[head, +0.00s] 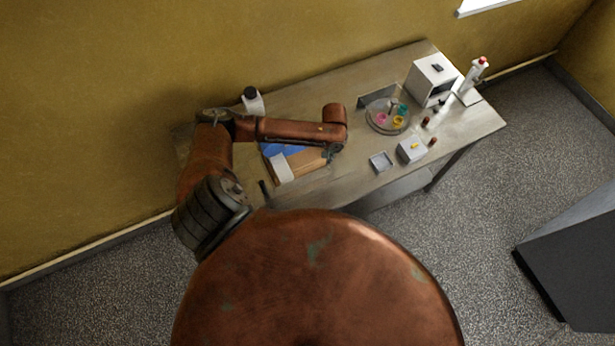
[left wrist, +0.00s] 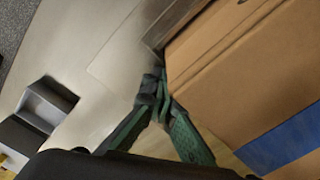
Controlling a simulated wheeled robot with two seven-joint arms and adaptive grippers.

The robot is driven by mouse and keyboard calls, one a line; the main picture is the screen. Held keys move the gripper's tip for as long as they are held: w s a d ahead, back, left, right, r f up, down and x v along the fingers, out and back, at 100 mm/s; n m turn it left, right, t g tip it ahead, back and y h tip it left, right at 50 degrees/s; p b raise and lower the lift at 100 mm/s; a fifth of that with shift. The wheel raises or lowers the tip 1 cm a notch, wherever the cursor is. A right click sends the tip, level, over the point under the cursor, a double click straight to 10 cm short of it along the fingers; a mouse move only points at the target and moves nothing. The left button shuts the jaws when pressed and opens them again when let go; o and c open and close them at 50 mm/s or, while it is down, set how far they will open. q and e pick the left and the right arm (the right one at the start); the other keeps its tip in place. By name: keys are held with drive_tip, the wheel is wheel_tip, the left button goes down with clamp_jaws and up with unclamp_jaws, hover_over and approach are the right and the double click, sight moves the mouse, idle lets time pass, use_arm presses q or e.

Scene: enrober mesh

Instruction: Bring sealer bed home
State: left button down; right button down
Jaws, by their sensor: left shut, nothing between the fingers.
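A brown cardboard carton (head: 308,160) with a blue strip lies on the left half of the bench, partly under my left arm. It fills the right of the left wrist view (left wrist: 245,70). A dark grey-brown bar (left wrist: 176,22) runs along the carton's edge there; I cannot tell whether it is part of the sealer bed. The bed is not clearly distinguishable in the head view. My left gripper (head: 329,156) is at the carton's right end. In the left wrist view its green fingers (left wrist: 160,92) are closed together and empty, beside the carton's corner. Whether they touch it is unclear.
The bench (head: 350,178) has a small grey tray (head: 381,162), a light box (head: 411,150), a round tray (head: 375,122) of coloured pieces and a white machine (head: 431,80) to the right. A white bottle (head: 253,103) stands behind my left arm.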

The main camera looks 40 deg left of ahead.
sight(307, 155)
use_arm(q)
drive_tip(key=shift+s+a+f+p, duration=0.2)
drive_tip(key=shift+s+a+p, duration=0.25)
drive_tip(key=shift+s+p, duration=0.65)
drive_tip(key=shift+s+a+f+p, duration=0.2)
drive_tip(key=shift+s+a+p, duration=0.35)
drive_tip(key=shift+s, duration=0.95)
drive_tip(key=shift+s+a+f+p, duration=0.2)
drive_tip(key=shift+s+a+p, duration=0.1)
drive_tip(key=shift+s+p, duration=0.85)
drive_tip(key=shift+s+a+p, duration=0.25)
drive_tip(key=shift+s+p, duration=0.15)
drive_tip(key=shift+s, duration=0.35)
drive_tip(key=shift+s+a+p, duration=0.2)
drive_tip(key=shift+s+p, duration=0.15)
drive_tip(key=shift+s, duration=0.35)
drive_tip(key=shift+s+a+p, duration=0.3)
drive_tip(key=shift+s+p, duration=0.05)
drive_tip(key=shift+s, duration=0.4)
drive_tip(key=shift+w+d, duration=0.4)
drive_tip(key=shift+w, duration=0.55)
drive_tip(key=shift+w+r, duration=0.1)
drive_tip(key=shift+r, duration=0.4)
drive_tip(key=r, duration=0.6)
drive_tip(key=shift+w+a+r+p, duration=0.1)
drive_tip(key=shift+w+a+p, duration=0.15)
drive_tip(key=shift+w+p, duration=0.15)
drive_tip(key=shift+r, duration=3.6)
